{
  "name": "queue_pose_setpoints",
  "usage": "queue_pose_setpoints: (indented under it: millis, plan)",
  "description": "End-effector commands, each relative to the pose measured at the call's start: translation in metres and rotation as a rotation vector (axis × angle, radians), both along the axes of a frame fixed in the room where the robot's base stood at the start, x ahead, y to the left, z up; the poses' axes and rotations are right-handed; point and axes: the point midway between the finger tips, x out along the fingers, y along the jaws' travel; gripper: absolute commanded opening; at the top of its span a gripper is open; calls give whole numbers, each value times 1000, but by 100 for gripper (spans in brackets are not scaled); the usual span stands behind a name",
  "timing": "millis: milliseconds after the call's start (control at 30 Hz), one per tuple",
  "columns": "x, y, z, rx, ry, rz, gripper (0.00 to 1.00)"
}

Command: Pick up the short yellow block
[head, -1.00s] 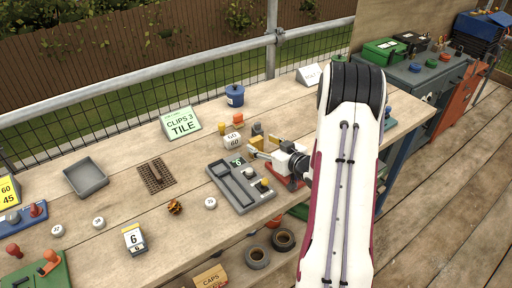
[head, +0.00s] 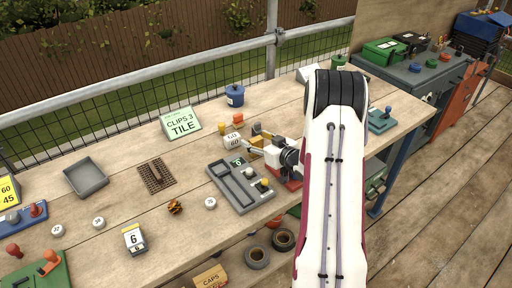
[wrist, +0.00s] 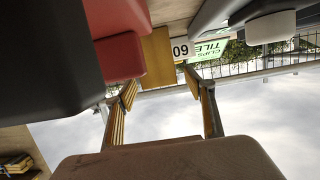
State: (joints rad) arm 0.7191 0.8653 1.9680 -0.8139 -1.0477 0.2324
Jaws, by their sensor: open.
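The yellow block (head: 257,141) stands on the table beside a white cube marked 60 (head: 234,142) in the head view. My gripper (head: 252,150) is right at the yellow block, its fingers reaching to the left and partly overlapping it. In the wrist view, a yellow block face (wrist: 158,60) shows just beyond the open fingertips (wrist: 163,88), roughly between them. A red block (wrist: 118,60) is close on its left there. The fingers are apart with nothing visible between them; I cannot tell whether they touch the block.
A grey tray (head: 223,177) with knobs lies just in front of my gripper. Small yellow and orange pieces (head: 238,118) stand behind the cube, near a blue pot (head: 235,95) and a green sign (head: 181,122). The table's front edge is close by.

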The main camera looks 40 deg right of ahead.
Motion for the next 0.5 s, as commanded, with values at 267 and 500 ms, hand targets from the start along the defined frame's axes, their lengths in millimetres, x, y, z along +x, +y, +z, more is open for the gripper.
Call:
queue_pose_setpoints:
  millis: [267,500]
  plan:
    - [8,0,-3,1,0,-1,54]
    - [8,0,-3,1,0,0,54]
